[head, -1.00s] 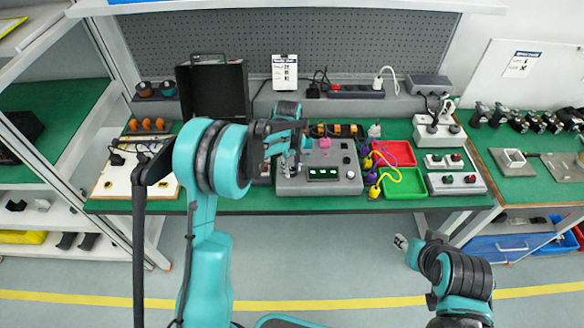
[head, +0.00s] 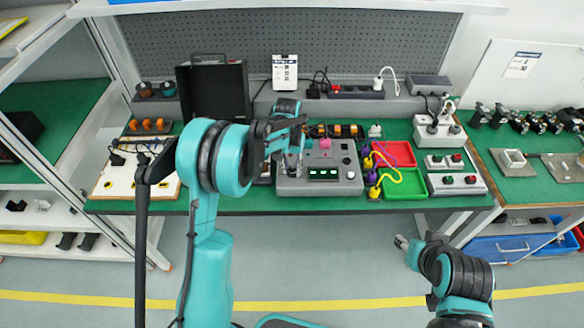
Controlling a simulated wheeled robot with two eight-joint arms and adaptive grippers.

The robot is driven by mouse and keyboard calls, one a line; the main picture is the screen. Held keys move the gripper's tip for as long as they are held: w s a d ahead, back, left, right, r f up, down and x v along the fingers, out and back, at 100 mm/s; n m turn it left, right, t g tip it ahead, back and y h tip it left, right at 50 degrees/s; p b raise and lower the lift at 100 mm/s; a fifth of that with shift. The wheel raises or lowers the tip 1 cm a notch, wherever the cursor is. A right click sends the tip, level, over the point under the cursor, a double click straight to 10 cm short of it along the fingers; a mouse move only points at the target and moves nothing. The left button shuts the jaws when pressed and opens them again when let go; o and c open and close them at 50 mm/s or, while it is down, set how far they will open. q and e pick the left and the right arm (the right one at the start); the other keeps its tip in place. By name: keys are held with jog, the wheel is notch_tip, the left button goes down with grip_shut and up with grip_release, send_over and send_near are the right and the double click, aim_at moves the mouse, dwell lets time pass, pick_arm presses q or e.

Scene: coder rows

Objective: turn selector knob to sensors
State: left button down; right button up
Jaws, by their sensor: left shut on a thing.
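The grey control box (head: 332,182) stands on the green bench, with a lit green display (head: 323,174), a pink button (head: 325,143) and small dark knobs at its right side. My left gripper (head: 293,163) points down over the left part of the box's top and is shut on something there. The selector knob is hidden by the gripper, so its pointer and labels cannot be read. My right gripper (head: 402,242) is low in front of the bench, away from the box. Its fingers are too small to judge.
Red (head: 398,153) and green (head: 404,184) trays with coloured cables lie right of the box. Button boxes (head: 455,183) stand farther right. An open black case (head: 213,92) is behind my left arm. Free green surface is narrow.

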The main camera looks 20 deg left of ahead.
aim_at(291, 169)
pick_arm(q)
jog(key=m, duration=0.4)
jog(key=shift+m, duration=0.4)
dwell(0.4)
jog(key=c, duration=1.2)
grip_release()
jog(key=shift+r, duration=0.1)
jog(key=r, duration=1.1)
jog(key=shift+w+a+r, duration=0.15)
jog(key=shift+a+r, duration=0.1)
jog(key=shift+r, duration=0.15)
